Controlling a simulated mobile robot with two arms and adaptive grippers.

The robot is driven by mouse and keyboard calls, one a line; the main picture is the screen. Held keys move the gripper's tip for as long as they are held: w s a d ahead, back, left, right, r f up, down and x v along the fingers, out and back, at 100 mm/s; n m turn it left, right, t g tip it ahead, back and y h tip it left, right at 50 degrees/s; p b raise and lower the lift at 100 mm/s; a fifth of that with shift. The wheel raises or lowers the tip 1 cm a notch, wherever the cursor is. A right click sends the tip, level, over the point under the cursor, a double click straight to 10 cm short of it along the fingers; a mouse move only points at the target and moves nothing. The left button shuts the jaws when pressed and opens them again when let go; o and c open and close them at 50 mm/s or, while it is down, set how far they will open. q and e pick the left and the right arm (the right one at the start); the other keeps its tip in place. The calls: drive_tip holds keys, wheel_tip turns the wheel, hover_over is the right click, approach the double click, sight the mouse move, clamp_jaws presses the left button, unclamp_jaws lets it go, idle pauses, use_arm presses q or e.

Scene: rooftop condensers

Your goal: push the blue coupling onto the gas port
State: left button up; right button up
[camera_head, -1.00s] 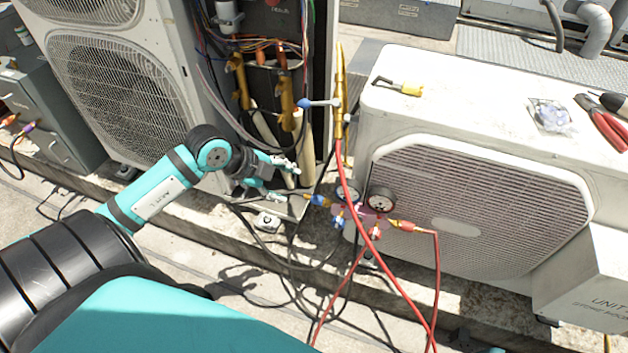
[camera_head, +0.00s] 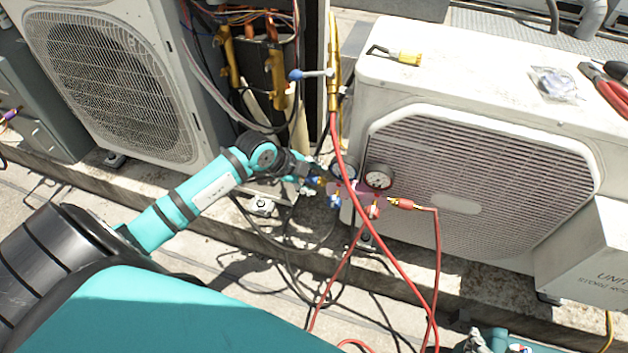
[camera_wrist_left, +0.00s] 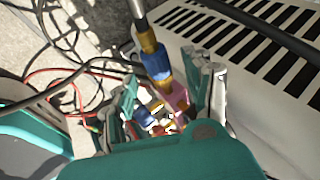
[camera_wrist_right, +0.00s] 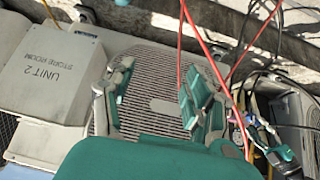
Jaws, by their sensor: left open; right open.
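The blue coupling (camera_wrist_left: 157,64) has brass-coloured ends and sits at the pink gauge manifold (camera_head: 352,194). In the head view the coupling (camera_head: 320,182) is partly hidden by my left gripper (camera_head: 313,178). In the left wrist view my left gripper (camera_wrist_left: 166,88) is open, with a finger on each side of the coupling's line; I cannot tell whether they touch it. Brass valves (camera_head: 278,80) show inside the open unit; I cannot tell which is the gas port. My right gripper (camera_wrist_right: 160,98) is open and empty, over the grilled condenser.
Red hoses (camera_head: 366,226) run from the manifold across the front. The right condenser (camera_head: 450,70) carries a yellow-handled tool (camera_head: 408,57), a clear bag (camera_head: 553,84) and red pliers (camera_head: 612,96).

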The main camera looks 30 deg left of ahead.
use_arm(q)
drive_tip(key=shift+w+d+f, duration=0.2)
drive_tip(key=shift+w+f, duration=0.15)
drive_tip(key=shift+f, duration=0.1)
clamp_jaws()
idle(0.5)
